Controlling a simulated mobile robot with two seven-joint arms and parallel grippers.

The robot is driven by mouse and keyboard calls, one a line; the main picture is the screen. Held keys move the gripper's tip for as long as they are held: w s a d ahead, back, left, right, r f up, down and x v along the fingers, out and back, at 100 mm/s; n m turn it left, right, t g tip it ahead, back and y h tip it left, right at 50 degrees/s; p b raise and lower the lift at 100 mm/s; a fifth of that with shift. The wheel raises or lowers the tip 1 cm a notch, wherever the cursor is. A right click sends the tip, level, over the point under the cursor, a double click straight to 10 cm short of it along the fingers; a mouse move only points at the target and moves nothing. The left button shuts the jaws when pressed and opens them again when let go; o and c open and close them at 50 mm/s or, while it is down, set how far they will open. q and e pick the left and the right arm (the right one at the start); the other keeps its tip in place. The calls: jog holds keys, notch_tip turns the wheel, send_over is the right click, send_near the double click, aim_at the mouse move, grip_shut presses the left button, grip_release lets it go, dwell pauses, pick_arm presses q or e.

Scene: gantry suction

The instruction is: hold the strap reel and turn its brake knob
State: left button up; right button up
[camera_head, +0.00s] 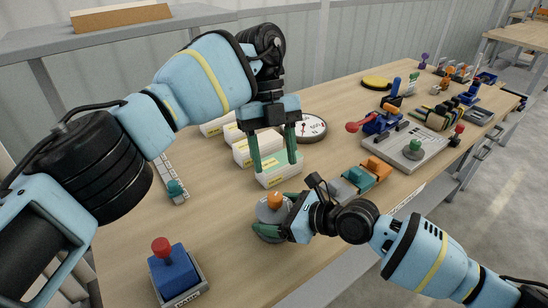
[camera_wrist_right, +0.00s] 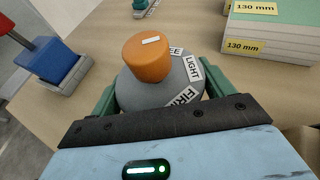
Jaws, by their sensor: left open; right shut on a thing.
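The strap reel (camera_head: 268,213) is a grey round body with an orange brake knob (camera_head: 274,199) on top, near the table's front edge. My right gripper (camera_head: 272,220) is shut around the body, one green finger on each side. In the right wrist view the reel (camera_wrist_right: 148,92) shows labels reading LIGHT and FIRM, and a third partly hidden behind the knob (camera_wrist_right: 149,57). A white bar marks the knob's top, roughly toward that third label. My left gripper (camera_head: 274,165) is open, fingers pointing down, above and behind the reel, apart from the knob.
White blocks (camera_head: 281,175) stand just behind the reel, near my left fingers; a round dial (camera_head: 312,128) is behind them. A blue block with a red knob (camera_head: 173,267) stands front left. Orange and teal blocks (camera_head: 375,168) lie right, behind my right arm. The table's front edge is close.

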jog(key=o, duration=1.5)
jog(key=shift+o, duration=0.2)
jog(key=v, duration=1.2)
jog(key=shift+r, duration=0.1)
